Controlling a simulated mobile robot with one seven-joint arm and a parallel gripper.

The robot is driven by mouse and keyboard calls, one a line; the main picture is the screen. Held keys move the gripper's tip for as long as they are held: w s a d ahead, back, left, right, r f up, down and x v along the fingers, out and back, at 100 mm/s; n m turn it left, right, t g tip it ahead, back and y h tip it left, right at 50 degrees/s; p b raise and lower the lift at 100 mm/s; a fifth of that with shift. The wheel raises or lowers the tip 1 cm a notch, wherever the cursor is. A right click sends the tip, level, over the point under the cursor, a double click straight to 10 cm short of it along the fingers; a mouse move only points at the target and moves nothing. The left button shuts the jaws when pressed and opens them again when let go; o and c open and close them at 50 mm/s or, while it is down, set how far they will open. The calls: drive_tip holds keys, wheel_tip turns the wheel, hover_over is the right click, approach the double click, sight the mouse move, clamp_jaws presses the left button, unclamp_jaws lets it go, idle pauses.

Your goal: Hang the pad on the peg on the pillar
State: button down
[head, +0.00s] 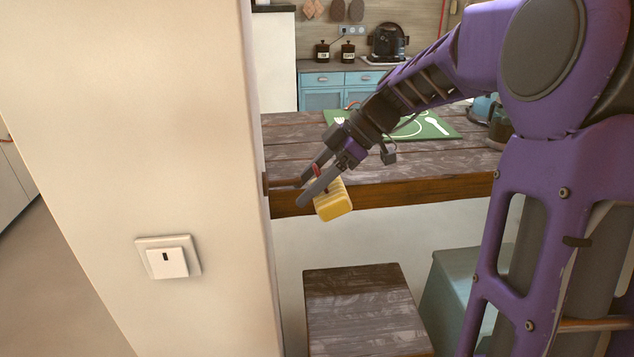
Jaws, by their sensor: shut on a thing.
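The pad is a yellow, rounded block (333,203) with a red loop (317,172) at its top. My gripper (302,193) is shut on the pad and reaches down to the left, with the pad hanging at its fingers. Exactly where the fingers grip is too small to tell. The peg (266,184) is a short brown stub on the right side of the pale pillar (190,120). The fingertips are just right of the peg in the picture; the gap in depth cannot be told. The loop is not seen around the peg.
A dark wooden table (460,185) stands behind the gripper, with a green mat (440,127) on it. A wooden stool (360,300) and a grey-green box (455,290) stand below. A white switch (167,258) is on the pillar's front face.

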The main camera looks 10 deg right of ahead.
sight(289, 185)
drive_tip(key=shift+a+f, duration=0.15)
drive_tip(key=shift+a, duration=1.65)
drive_tip(key=shift+a+f+b, duration=0.2)
drive_tip(key=shift+f+b, duration=0.1)
drive_tip(key=shift+b, duration=0.05)
drive_tip(key=shift+a+f+b, duration=0.3)
drive_tip(key=shift+a+b, duration=0.05)
drive_tip(key=shift+b, duration=0.2)
drive_tip(key=shift+c, duration=0.5)
unclamp_jaws()
